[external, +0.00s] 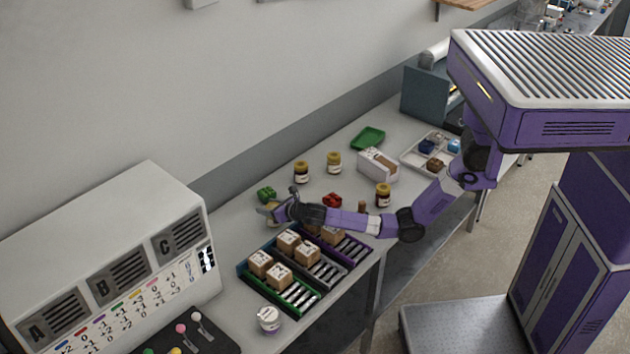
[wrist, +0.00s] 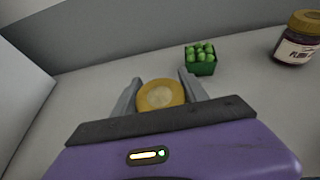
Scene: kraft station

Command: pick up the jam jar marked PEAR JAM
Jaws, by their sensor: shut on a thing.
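My gripper (wrist: 161,92) is shut on a jar with a round yellow lid (wrist: 161,96), seen from above between the two fingers in the wrist view. Its label is hidden there, so I cannot read whether it says PEAR JAM. In the external view my gripper (external: 272,207) is at the left end of my outstretched arm, near the back of the counter. The held jar is small and mostly unclear there. Another yellow-lidded jar (wrist: 298,40), dark and with a label that seems to read PLUM, stands at the right of the wrist view.
A green punnet (wrist: 200,66) of green fruit stands just beyond my gripper. Jars (external: 301,172) (external: 334,162) (external: 383,195) and a red punnet (external: 332,200) stand on the counter. Trays with cardboard boxes (external: 279,275) are in front, and a white lettered cabinet (external: 120,240) is at left.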

